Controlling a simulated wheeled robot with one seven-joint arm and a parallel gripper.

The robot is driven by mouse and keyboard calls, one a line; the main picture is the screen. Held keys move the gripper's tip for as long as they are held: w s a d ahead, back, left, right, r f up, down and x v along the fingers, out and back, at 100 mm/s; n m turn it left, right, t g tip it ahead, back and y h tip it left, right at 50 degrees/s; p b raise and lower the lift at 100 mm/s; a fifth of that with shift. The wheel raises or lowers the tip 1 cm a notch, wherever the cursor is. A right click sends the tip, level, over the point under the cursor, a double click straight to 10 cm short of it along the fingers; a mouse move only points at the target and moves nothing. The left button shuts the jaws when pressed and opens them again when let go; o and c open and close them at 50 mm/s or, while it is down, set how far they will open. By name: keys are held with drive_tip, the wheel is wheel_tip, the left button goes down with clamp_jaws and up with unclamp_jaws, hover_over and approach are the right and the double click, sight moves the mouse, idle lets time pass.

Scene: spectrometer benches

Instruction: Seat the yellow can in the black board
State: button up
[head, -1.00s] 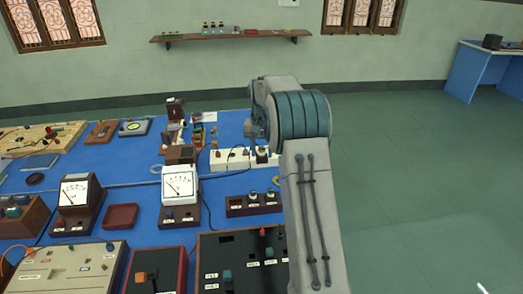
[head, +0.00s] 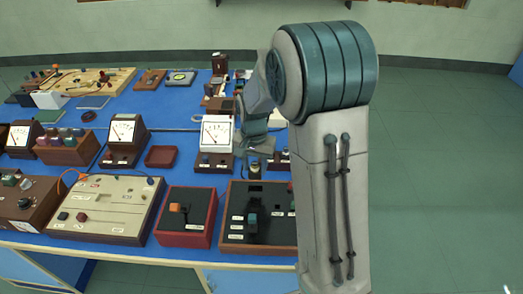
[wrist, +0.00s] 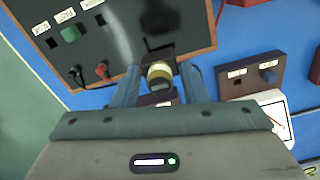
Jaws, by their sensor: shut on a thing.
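The black board (head: 272,235) has a brown frame and lies near the table's front edge in the head view. It fills the top of the wrist view (wrist: 130,40), with a green block, a red knob and a dark opening. The yellow can (wrist: 160,73), a short cylinder with a yellow band and a dark end, is between the fingers of my gripper (wrist: 160,80) in the wrist view. My gripper is shut on it, at the board's edge by the dark opening. Whether the can touches the board cannot be told. My arm hides part of the board's right side in the head view.
A red-framed box (head: 187,215) and a beige panel (head: 105,208) stand left of the board. White-faced meters (head: 216,137) stand behind.

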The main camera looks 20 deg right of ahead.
sight(255, 178)
drive_tip(key=shift+s+f, duration=0.1)
drive_tip(key=shift+s, duration=0.05)
drive_tip(key=shift+f+b, duration=0.35)
drive_tip(key=shift+f, duration=0.1)
drive_tip(key=shift+f+b, duration=2.2)
drive_tip(key=shift+f, duration=0.85)
drive_tip(key=o, duration=1.1)
drive_tip(key=shift+c, duration=0.2)
wheel_tip(255, 178, up, 14)
drive_tip(key=shift+s+f, duration=0.1)
